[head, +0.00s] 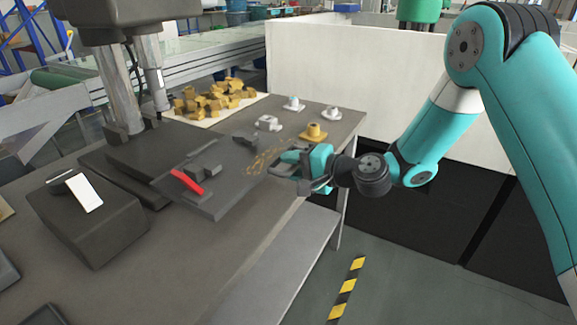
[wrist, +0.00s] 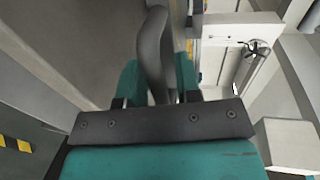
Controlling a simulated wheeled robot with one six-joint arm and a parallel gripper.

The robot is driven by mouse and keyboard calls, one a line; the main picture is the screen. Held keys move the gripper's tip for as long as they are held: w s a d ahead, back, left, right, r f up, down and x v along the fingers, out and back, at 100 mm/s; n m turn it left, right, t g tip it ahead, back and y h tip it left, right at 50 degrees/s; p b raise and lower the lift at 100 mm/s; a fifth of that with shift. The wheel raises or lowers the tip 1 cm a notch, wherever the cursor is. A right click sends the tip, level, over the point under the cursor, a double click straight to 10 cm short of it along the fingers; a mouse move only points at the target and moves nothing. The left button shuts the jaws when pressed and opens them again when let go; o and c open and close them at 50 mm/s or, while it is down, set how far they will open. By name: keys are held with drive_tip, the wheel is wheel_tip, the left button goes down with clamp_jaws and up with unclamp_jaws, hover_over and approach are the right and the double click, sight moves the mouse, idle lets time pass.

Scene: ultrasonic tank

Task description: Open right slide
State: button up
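My gripper (head: 280,165) is at the right edge of the workbench in the head view, its teal fingers pointing left. In the wrist view my gripper (wrist: 157,82) has its two teal fingers apart. A dark grey curved bar (wrist: 152,50) rises between them; I cannot tell whether the fingers touch it. No part is plainly recognisable as the right slide. A dark flat plate (head: 225,190) with a red handle (head: 187,181) lies left of my gripper, apart from it.
The grey workbench (head: 190,285) carries a dark box (head: 120,230) and a pile of brass parts (head: 215,98). A brass part (head: 313,132) and white parts (head: 331,113) stand behind my gripper. A white partition (head: 330,65) stands behind the bench. Floor in front is open.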

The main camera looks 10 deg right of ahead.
drive_tip(key=shift+o, duration=0.4)
drive_tip(key=shift+s+a, duration=0.1)
drive_tip(key=shift+a, duration=0.05)
drive_tip(key=shift+s+d, duration=0.15)
drive_tip(key=shift+d, duration=0.05)
drive_tip(key=b+v, duration=0.2)
drive_tip(key=v, duration=1.5)
drive_tip(key=shift+r, duration=0.1)
drive_tip(key=s+a+r+n+g+h+p, duration=0.2)
drive_tip(key=s+a+r+n+g+p, duration=0.3)
drive_tip(key=s, duration=0.3)
drive_tip(key=s+a+r+n+g+h+p, duration=0.2)
drive_tip(key=s+a+r+n+g+p, duration=0.15)
drive_tip(key=s+r+n, duration=0.35)
drive_tip(key=s+d+r+n+h+p, duration=0.2)
drive_tip(key=s+d+r+h, duration=0.1)
drive_tip(key=s, duration=0.4)
drive_tip(key=shift+r+g+h, duration=0.35)
drive_tip(key=shift+r+h, duration=0.05)
drive_tip(key=shift+h, duration=0.3)
